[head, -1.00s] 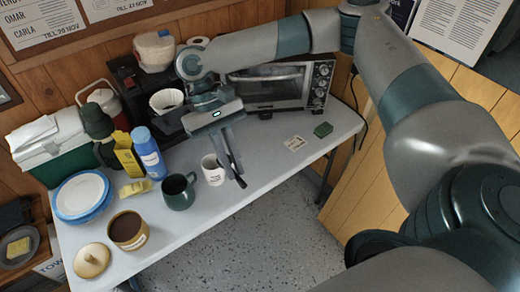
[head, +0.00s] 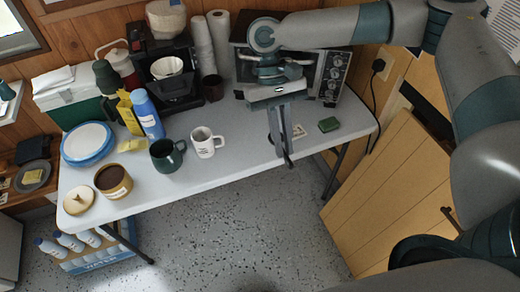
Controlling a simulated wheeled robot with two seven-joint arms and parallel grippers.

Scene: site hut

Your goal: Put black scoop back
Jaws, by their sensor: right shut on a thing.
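My right gripper (head: 281,148) hangs in front of the toaster oven, over the right part of the table's front edge. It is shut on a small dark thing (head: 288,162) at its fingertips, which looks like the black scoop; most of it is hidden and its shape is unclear. An open tan canister (head: 127,188) with brown contents, probably ground coffee, stands at the table's front left. Its round tan lid (head: 79,200) lies beside it, at the left corner. The gripper is well to the right of the canister. My left gripper is out of view.
A dark green mug (head: 166,158) and a white mug (head: 205,143) stand between canister and gripper. A blue bottle (head: 146,113), plates (head: 87,143) and a coffee maker (head: 178,90) are behind. The front middle of the table is clear.

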